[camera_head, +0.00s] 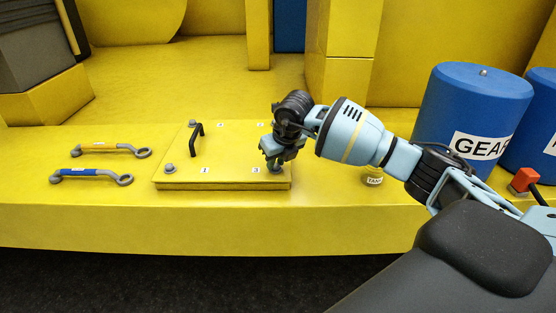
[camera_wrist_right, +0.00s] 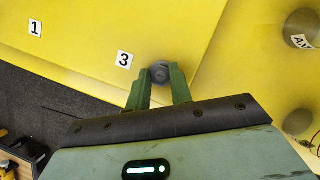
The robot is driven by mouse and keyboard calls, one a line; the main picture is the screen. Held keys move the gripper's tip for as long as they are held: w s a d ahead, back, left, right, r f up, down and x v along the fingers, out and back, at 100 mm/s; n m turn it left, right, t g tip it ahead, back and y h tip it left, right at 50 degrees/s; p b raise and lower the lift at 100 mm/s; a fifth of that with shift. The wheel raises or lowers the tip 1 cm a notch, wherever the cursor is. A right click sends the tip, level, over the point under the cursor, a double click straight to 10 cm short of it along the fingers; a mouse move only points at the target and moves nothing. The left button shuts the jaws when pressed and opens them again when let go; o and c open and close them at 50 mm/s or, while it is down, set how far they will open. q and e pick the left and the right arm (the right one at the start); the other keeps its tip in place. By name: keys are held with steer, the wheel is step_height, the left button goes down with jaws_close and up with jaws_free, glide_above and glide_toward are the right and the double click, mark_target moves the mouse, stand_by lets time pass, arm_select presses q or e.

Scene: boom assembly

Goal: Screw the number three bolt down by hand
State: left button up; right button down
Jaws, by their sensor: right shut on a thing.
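The number three bolt (camera_wrist_right: 160,72) is a grey round-headed bolt beside the label 3 (camera_wrist_right: 124,60) at a corner of the yellow cover plate (camera_head: 225,177). My right gripper (camera_wrist_right: 162,78) reaches down over this corner and its green fingers are shut on the bolt. In the head view, the right gripper (camera_head: 274,166) hides most of the bolt. Another bolt (camera_head: 170,168) stands at the plate's front left corner, near the label 1 (camera_head: 205,170). A further bolt (camera_head: 192,124) is at the back left. My left gripper is in neither view.
A black handle (camera_head: 196,139) rises from the plate. Two wrenches, one yellow-handled (camera_head: 110,148) and one blue-handled (camera_head: 90,175), lie to the left. A blue gear canister (camera_head: 470,110) and a red-topped part (camera_head: 524,179) stand right. The yellow ledge ends in front over dark floor.

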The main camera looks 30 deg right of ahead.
mark_target(283, 177)
steer(key=shift+r, duration=0.1)
steer(key=c, duration=1.2)
jaws_free()
steer(key=shift+c, duration=0.2)
steer(key=v, duration=0.7)
steer(key=shift+s+r, duration=0.2)
steer(key=shift+r, duration=0.15)
